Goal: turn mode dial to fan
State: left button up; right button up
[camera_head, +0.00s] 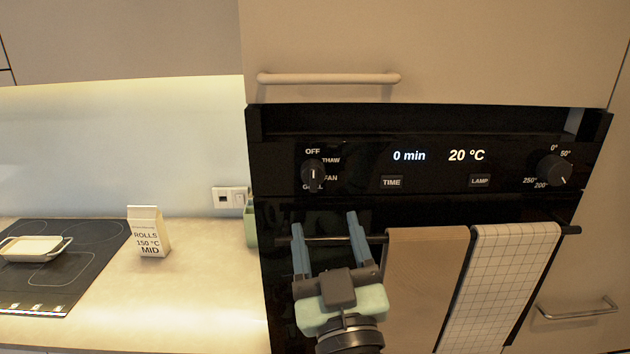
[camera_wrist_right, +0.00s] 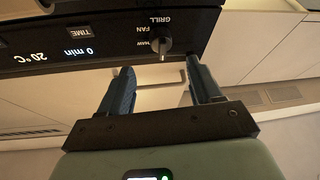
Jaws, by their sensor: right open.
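The mode dial (camera_head: 313,174) is a black knob at the left of the black oven panel, with OFF, THAW, FAN and GRILL lettered around it. Its white mark stands upright, towards OFF. In the right wrist view the dial (camera_wrist_right: 161,46) shows upside down, beyond the gap between my fingers. My right gripper (camera_head: 328,230) is open and empty, with its fingertips below the dial and apart from it. The fingers also show in the wrist view (camera_wrist_right: 158,72). My left gripper is not in view.
The oven handle bar (camera_head: 322,239) runs below the panel, behind my fingers. A brown towel (camera_head: 425,285) and a checked towel (camera_head: 505,285) hang on it. A temperature dial (camera_head: 553,170) sits at the panel's right. A rolls carton (camera_head: 148,232) stands on the counter.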

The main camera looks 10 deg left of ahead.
aim_at(316, 188)
jog(key=p+x, duration=0.2)
jog(key=x, duration=0.7)
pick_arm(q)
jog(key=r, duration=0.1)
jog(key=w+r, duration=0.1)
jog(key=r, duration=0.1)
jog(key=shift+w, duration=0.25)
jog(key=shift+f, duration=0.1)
pick_arm(e)
jog(key=c, duration=1)
